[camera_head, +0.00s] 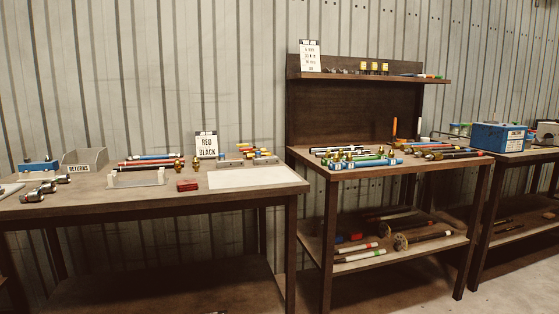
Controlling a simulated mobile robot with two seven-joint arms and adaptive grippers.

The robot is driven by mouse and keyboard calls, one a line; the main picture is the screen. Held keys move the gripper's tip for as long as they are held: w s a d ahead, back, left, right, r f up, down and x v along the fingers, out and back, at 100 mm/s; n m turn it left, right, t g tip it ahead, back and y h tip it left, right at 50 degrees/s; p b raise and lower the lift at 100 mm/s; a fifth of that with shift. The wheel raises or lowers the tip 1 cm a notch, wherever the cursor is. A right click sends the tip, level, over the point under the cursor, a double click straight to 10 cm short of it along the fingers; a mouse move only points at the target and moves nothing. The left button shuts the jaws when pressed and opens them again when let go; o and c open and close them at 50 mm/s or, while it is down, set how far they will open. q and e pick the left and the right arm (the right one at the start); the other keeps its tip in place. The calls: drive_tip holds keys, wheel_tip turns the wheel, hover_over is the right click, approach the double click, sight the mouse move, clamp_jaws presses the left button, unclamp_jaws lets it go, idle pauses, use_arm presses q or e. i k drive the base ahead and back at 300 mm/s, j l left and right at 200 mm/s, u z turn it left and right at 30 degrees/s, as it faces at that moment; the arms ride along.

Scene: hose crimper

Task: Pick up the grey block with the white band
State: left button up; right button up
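I cannot make out a grey block with a white band for certain at this size. On the left table (60,212), a low grey bar (228,164) lies behind a white mat (258,177), with small brass and red parts beside it; no white band on it is clear. Neither of my grippers is in the view.
A red block (187,185) sits left of the mat, near a clear tray (136,179) and hoses. A grey returns bin (84,160) stands behind. The middle bench (330,174) is crowded with hoses. A blue box (498,137) stands at right.

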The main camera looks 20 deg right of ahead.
sight(257, 160)
drive_tip(key=i+l, duration=0.1)
drive_tip(key=l, duration=0.25)
drive_tip(key=i+l, duration=0.15)
drive_tip(key=l, duration=0.25)
drive_tip(key=i+l, duration=0.1)
drive_tip(key=l, duration=0.25)
drive_tip(key=i+l, duration=0.15)
drive_tip(key=l, duration=0.25)
drive_tip(key=i+l+z, duration=0.1)
drive_tip(key=l, duration=0.25)
drive_tip(key=i+l, duration=0.15)
drive_tip(key=l, duration=0.25)
